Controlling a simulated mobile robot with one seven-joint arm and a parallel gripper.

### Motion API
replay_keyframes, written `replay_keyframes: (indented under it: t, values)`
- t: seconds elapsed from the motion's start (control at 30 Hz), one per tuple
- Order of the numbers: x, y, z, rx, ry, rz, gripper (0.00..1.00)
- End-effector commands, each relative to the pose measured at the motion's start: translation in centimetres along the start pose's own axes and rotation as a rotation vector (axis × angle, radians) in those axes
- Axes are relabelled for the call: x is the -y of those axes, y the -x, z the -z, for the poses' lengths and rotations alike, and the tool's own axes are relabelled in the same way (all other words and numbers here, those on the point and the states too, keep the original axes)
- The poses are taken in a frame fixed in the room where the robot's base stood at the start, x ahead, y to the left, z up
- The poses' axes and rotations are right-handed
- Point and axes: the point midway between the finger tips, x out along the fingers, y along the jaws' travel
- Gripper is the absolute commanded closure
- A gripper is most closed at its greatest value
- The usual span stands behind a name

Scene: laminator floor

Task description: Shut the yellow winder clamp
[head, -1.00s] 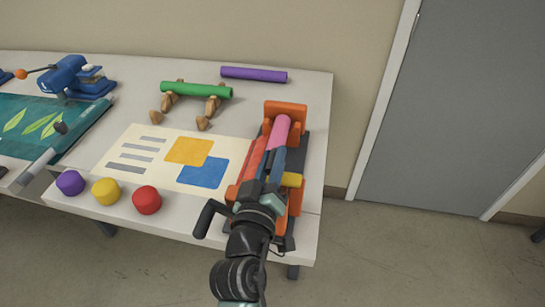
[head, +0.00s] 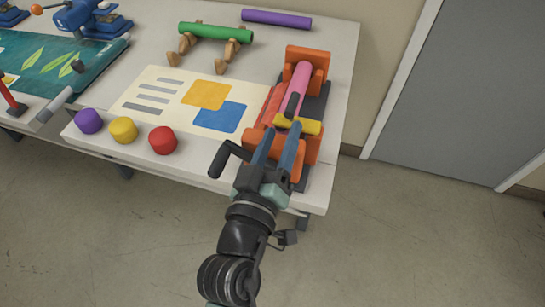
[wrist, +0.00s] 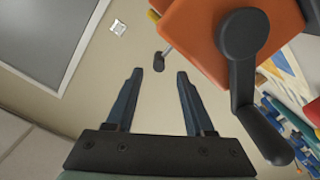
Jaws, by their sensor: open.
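The winder is an orange frame (head: 307,62) on a dark base at the table's right end, with a pink roll (head: 298,80) in it. Its yellow clamp (head: 310,127) lies across the near part of the roll, and a dark grip (head: 292,104) sticks up by it. My gripper (head: 281,130) is open and empty at the winder's near end, its fingertips just short of the clamp in the head view. In the wrist view my open gripper (wrist: 158,75) has a dark knob on a thin rod (wrist: 159,61) between its fingertips; its depth is unclear.
The winder's black crank (wrist: 240,60) is close to my right finger in the wrist view. A printed sheet (head: 150,95) lies left of the winder, with purple, yellow and red caps (head: 163,140) along the front edge. A grey door (head: 450,90) is at right.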

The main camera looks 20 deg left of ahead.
Motion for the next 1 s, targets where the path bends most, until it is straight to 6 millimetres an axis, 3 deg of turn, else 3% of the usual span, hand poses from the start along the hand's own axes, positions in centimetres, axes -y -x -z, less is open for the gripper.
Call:
replay_keyframes:
  t: [0.1,0.33,1.0]
  values:
    - [0.1,2.1,-0.2,0.002,-0.001,0.002,0.47]
    - [0.1,4.2,-0.2,0.002,0.0,0.001,0.47]
    - [-0.1,4.5,0.1,0.0,-0.001,-0.001,0.47]
